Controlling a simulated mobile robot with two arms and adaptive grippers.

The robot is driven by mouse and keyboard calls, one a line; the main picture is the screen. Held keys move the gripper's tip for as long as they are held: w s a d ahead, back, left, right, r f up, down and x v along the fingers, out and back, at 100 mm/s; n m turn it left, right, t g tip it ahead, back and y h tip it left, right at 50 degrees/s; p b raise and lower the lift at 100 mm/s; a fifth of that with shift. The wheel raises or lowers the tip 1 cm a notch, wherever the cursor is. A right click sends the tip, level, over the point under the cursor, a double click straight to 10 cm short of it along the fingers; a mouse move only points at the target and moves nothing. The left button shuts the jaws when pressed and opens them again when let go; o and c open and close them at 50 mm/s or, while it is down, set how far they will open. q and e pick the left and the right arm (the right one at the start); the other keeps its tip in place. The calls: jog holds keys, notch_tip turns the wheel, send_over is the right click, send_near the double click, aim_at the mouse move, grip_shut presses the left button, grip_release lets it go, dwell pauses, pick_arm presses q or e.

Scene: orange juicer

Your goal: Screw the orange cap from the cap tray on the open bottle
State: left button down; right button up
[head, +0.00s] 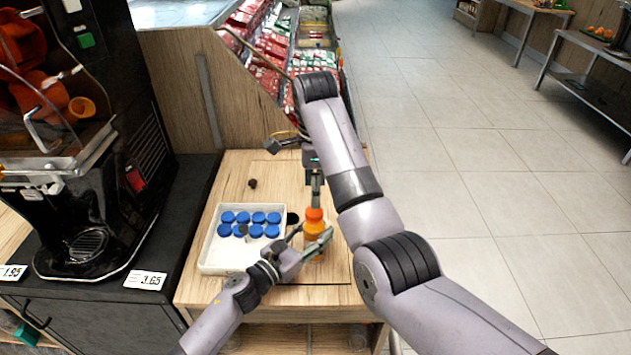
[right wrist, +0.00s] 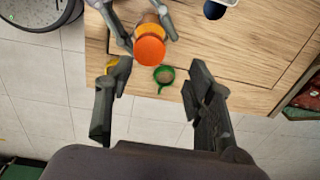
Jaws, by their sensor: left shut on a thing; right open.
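An orange cap (head: 314,214) sits on top of the bottle of orange juice (head: 314,243), which stands upright on the wooden table. It also shows as a round orange disc in the right wrist view (right wrist: 150,51). I cannot tell how tightly the cap is seated. My left gripper (head: 314,234) is shut on the bottle's body, one finger on each side. My right gripper (right wrist: 157,70) is open and empty above the cap, pointing down. The white cap tray (head: 219,262), left of the bottle, holds several blue caps (head: 258,217) and no orange one that I see.
A black juicer machine (head: 150,150) stands at the left. A small dark object (head: 252,184) lies behind the tray. A green ring-shaped thing (right wrist: 164,75) shows near the cap in the right wrist view.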

jog(key=n, duration=0.4)
jog(key=shift+w+a+r+n, duration=0.1)
jog(key=shift+w+r+n, duration=0.05)
jog(key=shift+r+n, duration=0.25)
jog(key=n, duration=0.4)
jog(key=shift+a+r+n, duration=0.1)
jog(key=shift+r+n, duration=0.2)
jog(key=shift+r, duration=0.1)
jog(key=n, duration=0.4)
jog(key=shift+a+r+n, duration=0.1)
jog(key=shift+r+n, duration=0.2)
jog(key=n, duration=0.4)
jog(key=shift+r, duration=0.2)
jog(key=n, duration=0.4)
jog(key=shift+r+n, duration=0.15)
jog(key=shift+n, duration=0.25)
jog(key=n, duration=0.4)
jog(key=shift+s+r+n, duration=0.1)
jog(key=shift+s+n, duration=0.2)
jog(key=n, duration=0.3)
jog(key=shift+s+n, duration=0.2)
jog(key=shift+n, duration=0.2)
jog(key=n, duration=0.4)
jog(key=shift+s+n+g, duration=0.25)
jog(key=shift+n+g, duration=0.05)
